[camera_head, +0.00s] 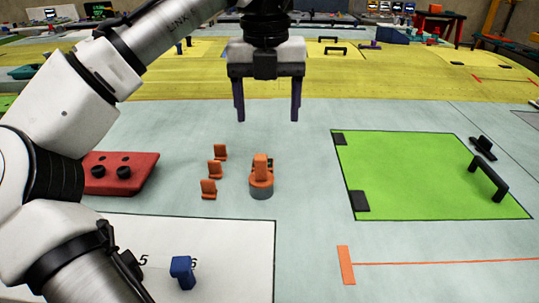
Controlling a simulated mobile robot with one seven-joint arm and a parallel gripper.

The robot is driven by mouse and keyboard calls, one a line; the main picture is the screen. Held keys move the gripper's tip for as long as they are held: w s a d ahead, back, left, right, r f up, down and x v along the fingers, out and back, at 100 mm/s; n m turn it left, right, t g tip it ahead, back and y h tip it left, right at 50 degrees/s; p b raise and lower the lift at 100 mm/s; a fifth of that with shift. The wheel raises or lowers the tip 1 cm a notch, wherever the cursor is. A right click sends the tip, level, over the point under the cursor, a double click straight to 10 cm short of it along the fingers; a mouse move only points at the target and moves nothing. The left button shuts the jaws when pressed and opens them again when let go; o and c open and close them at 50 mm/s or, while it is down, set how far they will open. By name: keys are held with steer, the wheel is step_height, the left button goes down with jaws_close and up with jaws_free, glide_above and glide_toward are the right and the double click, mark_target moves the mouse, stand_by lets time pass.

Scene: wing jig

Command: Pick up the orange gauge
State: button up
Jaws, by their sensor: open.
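The orange gauge (261,171) is most likely the orange piece with a grey round base that stands upright on the pale surface near the middle of the view. My gripper (267,115) is above and beyond it in the picture, pointing down. Its two dark fingers are apart with nothing between them. The gripper does not touch the gauge. Several smaller orange clips (216,169) stand in a slanting row just left of the gauge.
A red block with black knobs (120,172) lies at left, partly behind my arm. A white numbered sheet (220,260) with a blue piece (182,272) is in front. A green panel with a black handle (430,170) lies at right. The surface right of the gauge is clear.

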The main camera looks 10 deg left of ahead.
mark_target(262, 171)
steer(key=shift+a+f, duration=0.1)
steer(key=shift+a, duration=0.1)
steer(key=f+b, duration=0.1)
steer(key=f, duration=0.7)
steer(key=shift+s, duration=0.2)
steer(key=f, duration=0.2)
steer(key=f+p, duration=0.1)
steer(key=f, duration=0.1)
steer(key=shift+s+a, duration=0.2)
steer(key=shift+a, duration=0.2)
steer(key=shift+d+f, duration=0.1)
steer(key=shift+f, duration=0.6)
steer(key=shift+w, duration=0.1)
steer(key=c, duration=1.5)
steer(key=shift+o, duration=0.2)
steer(key=shift+r, duration=0.1)
